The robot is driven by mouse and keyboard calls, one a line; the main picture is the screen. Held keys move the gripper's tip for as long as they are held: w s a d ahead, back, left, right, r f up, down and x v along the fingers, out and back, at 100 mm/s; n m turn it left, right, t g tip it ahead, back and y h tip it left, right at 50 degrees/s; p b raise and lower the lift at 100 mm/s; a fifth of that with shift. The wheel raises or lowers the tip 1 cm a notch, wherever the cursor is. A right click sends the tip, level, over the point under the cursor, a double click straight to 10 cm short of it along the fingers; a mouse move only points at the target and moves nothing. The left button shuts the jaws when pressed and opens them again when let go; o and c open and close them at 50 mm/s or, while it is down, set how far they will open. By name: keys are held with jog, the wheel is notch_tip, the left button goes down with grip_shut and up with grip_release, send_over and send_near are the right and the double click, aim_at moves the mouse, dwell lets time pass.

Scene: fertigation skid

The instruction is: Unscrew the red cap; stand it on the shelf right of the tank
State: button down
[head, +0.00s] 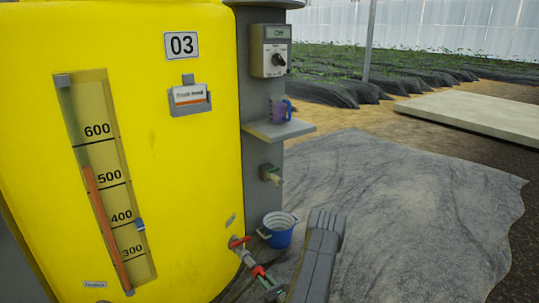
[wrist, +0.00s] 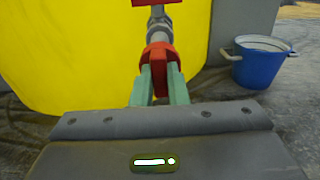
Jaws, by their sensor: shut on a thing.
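The red cap (wrist: 157,52) sits on the end of the grey outlet pipe low on the yellow tank (head: 190,200); it also shows in the head view (head: 258,271). My gripper (wrist: 160,72) is shut on the cap, with one pale green fingertip on each side of it. In the head view my gripper (head: 266,280) is at the tank's lower right, partly hidden by my arm. The shelf (head: 279,131) juts from the grey post right of the tank. A purple jug with a blue handle (head: 281,111) stands on it.
A red valve handle (head: 240,241) is on the pipe just behind the cap. A blue bucket (head: 279,231) stands on the ground to the right. A small tap (head: 270,175) sticks out below the shelf, and a control box (head: 270,51) is above it.

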jog(key=shift+s+d, duration=0.2)
jog(key=shift+s, duration=0.15)
jog(key=shift+d, duration=0.1)
jog(key=v, duration=0.4)
